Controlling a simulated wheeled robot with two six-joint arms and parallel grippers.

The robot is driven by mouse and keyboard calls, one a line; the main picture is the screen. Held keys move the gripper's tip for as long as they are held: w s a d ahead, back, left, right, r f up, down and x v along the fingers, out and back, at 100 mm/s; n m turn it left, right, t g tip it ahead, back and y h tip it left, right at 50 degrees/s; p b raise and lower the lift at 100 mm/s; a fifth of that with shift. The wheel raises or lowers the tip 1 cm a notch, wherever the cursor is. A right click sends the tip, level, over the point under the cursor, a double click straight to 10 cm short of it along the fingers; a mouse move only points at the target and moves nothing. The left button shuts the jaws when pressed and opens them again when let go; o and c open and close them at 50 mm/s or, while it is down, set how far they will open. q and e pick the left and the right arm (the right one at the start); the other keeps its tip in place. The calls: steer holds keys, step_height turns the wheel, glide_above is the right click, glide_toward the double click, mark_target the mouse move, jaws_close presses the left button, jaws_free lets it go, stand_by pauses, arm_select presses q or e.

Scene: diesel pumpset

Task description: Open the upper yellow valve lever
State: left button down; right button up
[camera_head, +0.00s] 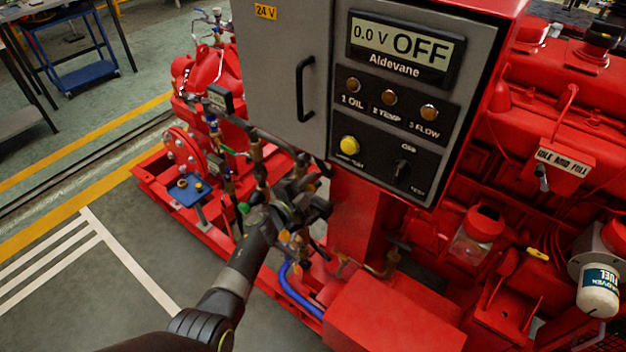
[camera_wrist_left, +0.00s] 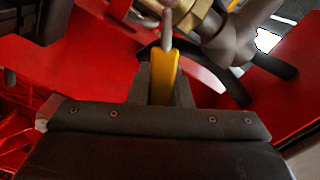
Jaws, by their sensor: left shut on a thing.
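In the left wrist view a yellow lever (camera_wrist_left: 163,75) runs away from my gripper toward brass pipe fittings (camera_wrist_left: 192,18). My left gripper (camera_wrist_left: 162,95) is shut on this lever. In the head view my left gripper (camera_head: 300,203) is among the brass valve pipework below the grey control panel. There the gripper hides most of the lever, so its exact angle is hard to tell. My right gripper is in neither view.
The grey control panel (camera_head: 268,75) with its black handle (camera_head: 305,88) stands just above the gripper. A blue hose (camera_head: 296,294) curves below it. The red engine (camera_head: 560,110) fills the right side. Open floor (camera_head: 125,270) lies at left.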

arm_select(q)
steer(key=shift+w+a+r+n+p, duration=0.15)
steer(key=shift+a+r+n+p, duration=0.1)
steer(key=shift+r+n+p, duration=0.5)
steer(key=shift+f+n, duration=0.25)
steer(key=c, duration=1.3)
jaws_free()
steer(key=shift+a, duration=0.1)
